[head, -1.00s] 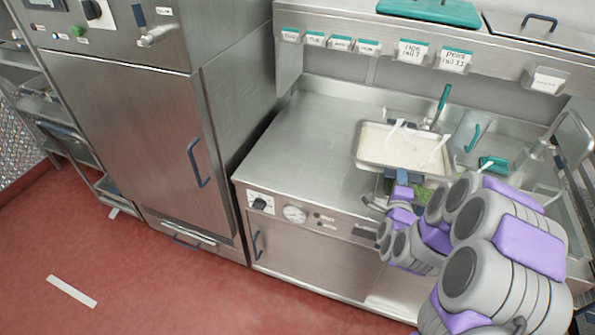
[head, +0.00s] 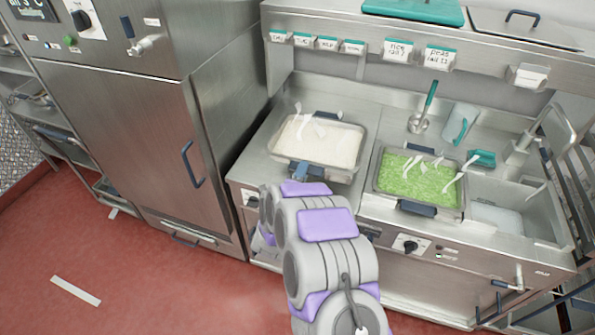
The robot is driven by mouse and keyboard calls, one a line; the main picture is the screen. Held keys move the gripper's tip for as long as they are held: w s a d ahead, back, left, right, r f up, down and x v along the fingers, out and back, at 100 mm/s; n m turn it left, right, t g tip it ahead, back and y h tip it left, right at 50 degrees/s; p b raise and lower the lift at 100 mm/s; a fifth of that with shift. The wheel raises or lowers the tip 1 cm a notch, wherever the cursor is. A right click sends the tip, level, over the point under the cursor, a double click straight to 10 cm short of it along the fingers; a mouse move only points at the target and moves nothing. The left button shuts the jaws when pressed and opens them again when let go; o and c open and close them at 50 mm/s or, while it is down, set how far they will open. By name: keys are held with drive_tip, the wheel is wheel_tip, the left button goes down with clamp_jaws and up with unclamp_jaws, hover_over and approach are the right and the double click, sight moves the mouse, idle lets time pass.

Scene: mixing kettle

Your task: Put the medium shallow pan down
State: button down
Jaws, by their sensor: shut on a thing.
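The medium shallow pan (head: 340,132) is a steel pan filled with white rice-like food, with steam over it. It appears level over the left part of the counter; whether it touches the surface I cannot tell. My gripper (head: 302,177) is at the pan's near edge, shut on its dark blue near handle (head: 306,168). My arm hides most of the gripper and the counter front below it.
A second pan of green peas (head: 421,182) sits on the counter to the right. A sink (head: 505,190) is beyond it. A tall steel cabinet (head: 135,140) borders the counter's left side.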

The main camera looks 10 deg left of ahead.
drive_tip(key=s+a, duration=0.4)
drive_tip(key=a, duration=0.3)
wheel_tip(320, 180, down, 10)
drive_tip(key=shift+d+f, duration=0.2)
drive_tip(key=shift+d, duration=0.15)
drive_tip(key=c, duration=1.4)
unclamp_jaws()
drive_tip(key=shift+s+a+f+b, duration=0.1)
drive_tip(key=shift+a+b, duration=0.1)
drive_tip(key=shift+b, duration=0.1)
drive_tip(key=shift+c, duration=0.2)
drive_tip(key=o, duration=0.3)
drive_tip(key=shift+d, duration=0.2)
